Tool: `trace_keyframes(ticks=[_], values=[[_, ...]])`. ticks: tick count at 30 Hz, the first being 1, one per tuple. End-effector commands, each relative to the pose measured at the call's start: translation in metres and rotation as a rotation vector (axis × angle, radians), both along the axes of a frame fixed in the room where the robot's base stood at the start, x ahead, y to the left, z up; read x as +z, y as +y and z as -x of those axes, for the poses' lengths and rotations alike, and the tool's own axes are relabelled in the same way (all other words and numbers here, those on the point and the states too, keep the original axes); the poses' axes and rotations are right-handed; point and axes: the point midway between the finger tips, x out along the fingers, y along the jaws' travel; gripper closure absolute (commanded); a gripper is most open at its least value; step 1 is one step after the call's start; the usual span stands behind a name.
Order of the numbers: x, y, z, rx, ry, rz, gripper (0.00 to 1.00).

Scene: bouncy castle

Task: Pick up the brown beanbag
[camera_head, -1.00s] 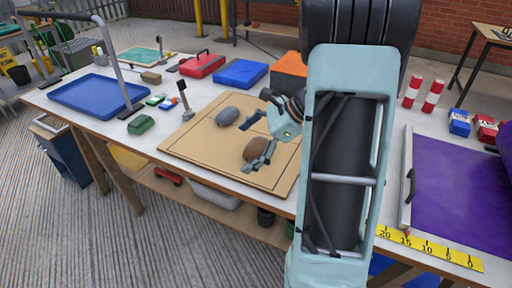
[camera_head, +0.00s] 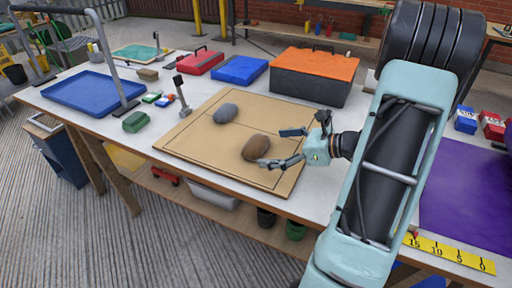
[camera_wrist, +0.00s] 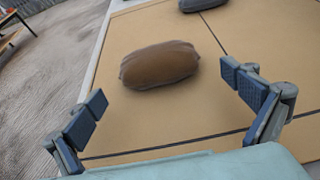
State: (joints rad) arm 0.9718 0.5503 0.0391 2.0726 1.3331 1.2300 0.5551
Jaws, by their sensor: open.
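The brown beanbag (camera_head: 256,147) lies on the tan board (camera_head: 205,148) on the table, in the board's near right part. In the wrist view the brown beanbag (camera_wrist: 159,65) lies ahead of my gripper, a little left of the middle between the fingers. My gripper (camera_head: 277,148) is open and empty, just right of the beanbag in the head view. Its two fingers (camera_wrist: 168,104) are spread wide in the wrist view, apart from the beanbag. From the head view I cannot tell whether the near finger touches it.
A grey beanbag (camera_head: 225,113) lies farther back on the same board. An orange-lidded toolbox (camera_head: 314,75) stands behind it. A blue tray (camera_head: 92,93), a green item (camera_head: 136,122) and an upright tool (camera_head: 182,97) are to the left. A purple mat (camera_head: 465,200) is at right.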

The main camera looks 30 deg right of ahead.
Motion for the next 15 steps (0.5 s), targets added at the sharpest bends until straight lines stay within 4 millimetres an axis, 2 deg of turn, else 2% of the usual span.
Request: trace_keyframes(ticks=[9,15], values=[[-0.01,0.028,-0.033,0.003,0.001,0.0,0.01],[-0.01,0.03,-0.037,0.001,0.0,0.001,0.01]])
